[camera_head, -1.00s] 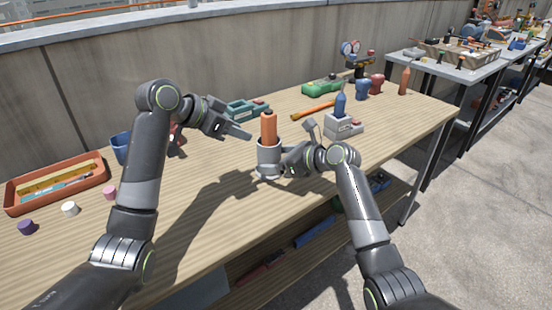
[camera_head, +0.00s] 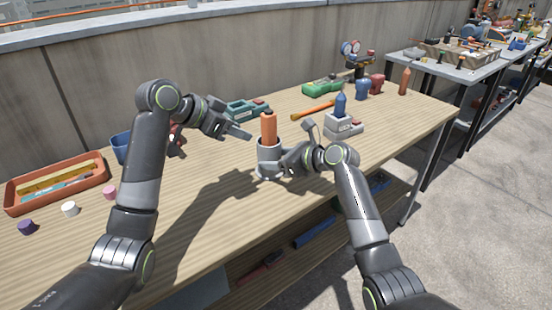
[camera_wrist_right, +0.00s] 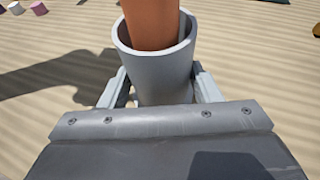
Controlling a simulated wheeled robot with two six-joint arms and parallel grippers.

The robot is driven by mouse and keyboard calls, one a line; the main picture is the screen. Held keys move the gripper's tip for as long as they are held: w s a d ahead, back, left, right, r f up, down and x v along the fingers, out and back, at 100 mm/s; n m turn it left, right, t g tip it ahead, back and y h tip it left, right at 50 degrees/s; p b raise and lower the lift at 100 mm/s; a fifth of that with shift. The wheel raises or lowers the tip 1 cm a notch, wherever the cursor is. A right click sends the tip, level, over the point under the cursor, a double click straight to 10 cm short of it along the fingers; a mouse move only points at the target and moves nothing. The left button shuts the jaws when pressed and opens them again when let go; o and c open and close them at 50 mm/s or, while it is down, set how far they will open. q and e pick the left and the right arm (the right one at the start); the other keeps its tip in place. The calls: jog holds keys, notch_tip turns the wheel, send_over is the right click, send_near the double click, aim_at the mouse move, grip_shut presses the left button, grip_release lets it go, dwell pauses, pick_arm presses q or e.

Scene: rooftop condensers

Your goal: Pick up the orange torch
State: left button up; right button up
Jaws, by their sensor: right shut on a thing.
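The orange torch (camera_head: 268,127) stands upright in a grey cup-like holder (camera_head: 268,158) on the wooden bench; its lower part is hidden inside. My right gripper (camera_head: 283,160) is shut on the holder from the right, low on its wall. In the right wrist view the holder (camera_wrist_right: 157,65) sits between my two fingers, with the torch (camera_wrist_right: 150,22) rising from it and its top cut off. My left gripper (camera_head: 238,120) is open and empty, up and left of the torch, apart from it.
An orange tray (camera_head: 57,183) and small coloured cylinders lie at the left. A grey base with a blue bottle (camera_head: 340,105) stands right of the holder. A hammer (camera_head: 312,111), a green tool (camera_head: 322,88) and several coloured items are farther back. The bench front is clear.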

aim_at(275, 128)
dwell(0.3)
pick_arm(q)
jog(key=o, duration=0.4)
jog(key=shift+c, duration=0.2)
jog(key=shift+w+d+f+m+t+h, duration=0.15)
jog(key=shift+w+d+f+h, duration=0.4)
jog(key=shift+w+d, duration=0.75)
jog(key=shift+w+d+f+m+t+h, duration=0.15)
jog(key=shift+w+d+f+h, duration=0.55)
jog(key=shift+d, duration=1.05)
jog(key=shift+w+d+f+m+t+h, duration=0.15)
jog(key=shift+w+d+f+h, duration=0.25)
jog(key=shift+w+d, duration=0.95)
